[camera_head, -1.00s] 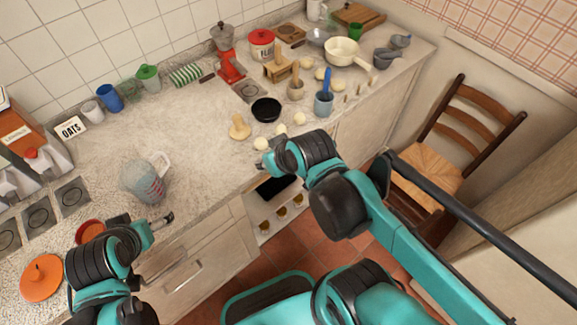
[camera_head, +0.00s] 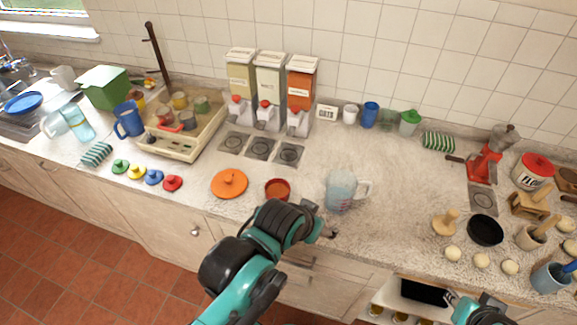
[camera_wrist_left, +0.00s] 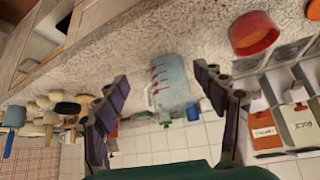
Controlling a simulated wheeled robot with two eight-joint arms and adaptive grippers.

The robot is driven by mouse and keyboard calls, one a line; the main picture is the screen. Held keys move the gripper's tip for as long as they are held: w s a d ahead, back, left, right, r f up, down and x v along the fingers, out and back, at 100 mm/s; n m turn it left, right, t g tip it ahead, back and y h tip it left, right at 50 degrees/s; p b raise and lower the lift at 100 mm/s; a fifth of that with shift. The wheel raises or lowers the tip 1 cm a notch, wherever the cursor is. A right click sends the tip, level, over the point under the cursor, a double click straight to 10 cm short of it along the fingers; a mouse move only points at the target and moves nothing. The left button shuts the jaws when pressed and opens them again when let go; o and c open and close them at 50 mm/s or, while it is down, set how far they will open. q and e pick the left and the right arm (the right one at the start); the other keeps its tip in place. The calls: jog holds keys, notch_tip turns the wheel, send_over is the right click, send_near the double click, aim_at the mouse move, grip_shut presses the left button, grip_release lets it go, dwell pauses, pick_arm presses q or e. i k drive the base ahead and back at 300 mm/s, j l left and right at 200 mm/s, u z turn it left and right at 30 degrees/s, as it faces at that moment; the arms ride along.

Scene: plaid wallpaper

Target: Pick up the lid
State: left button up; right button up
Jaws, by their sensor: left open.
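A flat round orange lid (camera_head: 229,183) with a knob lies on the counter left of a small orange-red bowl (camera_head: 277,189). Several small knobbed lids lie further left: green (camera_head: 120,166), yellow (camera_head: 136,171), blue (camera_head: 154,177) and red (camera_head: 172,183). My left gripper (camera_head: 321,220) is open and empty at the counter's front edge, right of the bowl and just in front of the clear measuring jug (camera_head: 341,192). In the left wrist view its fingers (camera_wrist_left: 162,98) are spread, with the jug beyond. My right gripper (camera_head: 455,297) is partly visible at the bottom right; its jaws are unclear.
A beige tray (camera_head: 180,145) with cups stands behind the small lids. Three dispensers (camera_head: 270,92) stand by the wall. A black bowl (camera_head: 485,230), pale balls and wooden tools crowd the right. The counter between jug and black bowl is clear.

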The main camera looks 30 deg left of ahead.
aim_at(228, 183)
jog(key=u, duration=1.75)
